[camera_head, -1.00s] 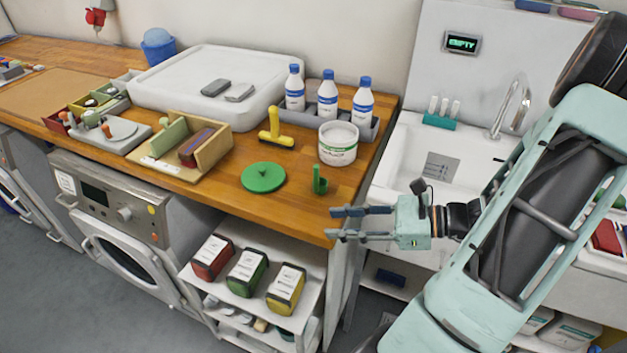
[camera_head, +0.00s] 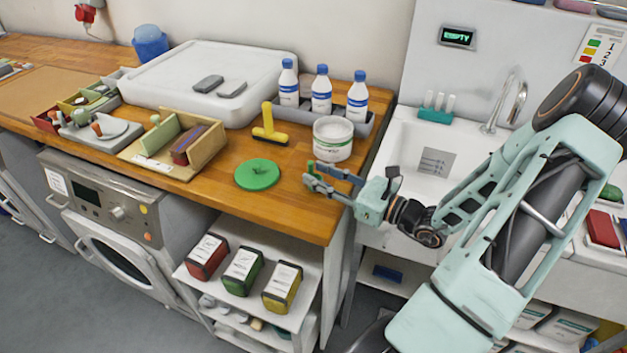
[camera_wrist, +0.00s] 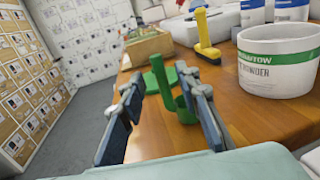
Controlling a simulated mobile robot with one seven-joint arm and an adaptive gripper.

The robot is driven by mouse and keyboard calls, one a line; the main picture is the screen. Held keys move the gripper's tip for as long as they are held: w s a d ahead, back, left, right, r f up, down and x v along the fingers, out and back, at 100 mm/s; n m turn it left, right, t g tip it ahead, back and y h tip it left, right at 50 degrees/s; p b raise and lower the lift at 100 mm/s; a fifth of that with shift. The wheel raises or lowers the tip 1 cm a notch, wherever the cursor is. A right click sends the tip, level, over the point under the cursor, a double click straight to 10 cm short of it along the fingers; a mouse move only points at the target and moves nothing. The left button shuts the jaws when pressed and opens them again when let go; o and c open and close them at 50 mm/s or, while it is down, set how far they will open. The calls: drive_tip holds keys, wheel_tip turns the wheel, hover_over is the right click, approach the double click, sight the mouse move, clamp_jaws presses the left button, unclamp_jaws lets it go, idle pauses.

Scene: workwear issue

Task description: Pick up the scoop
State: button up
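The green scoop (camera_wrist: 162,84), with an upright handle and a small cup, stands on the wooden worktop. In the wrist view it shows between and beyond the two fingers of my gripper (camera_wrist: 165,105), with the cup close to the right finger; I cannot tell whether they touch. In the head view my gripper (camera_head: 313,174) is at the worktop's front right edge and mostly hides the scoop, leaving a bit of green (camera_head: 311,167) showing. The fingers are apart, with nothing gripped.
A white tub (camera_head: 333,140) stands just behind my gripper and on the right in the wrist view. A green lid (camera_head: 257,174) lies to the left, a yellow scraper-like tool (camera_head: 269,128) behind it. Several bottles (camera_head: 322,92) stand in a grey tray. The sink (camera_head: 405,150) is at the right.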

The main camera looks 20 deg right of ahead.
drive_tip(key=shift+x, duration=1.45)
drive_tip(key=shift+c, duration=0.5)
clamp_jaws()
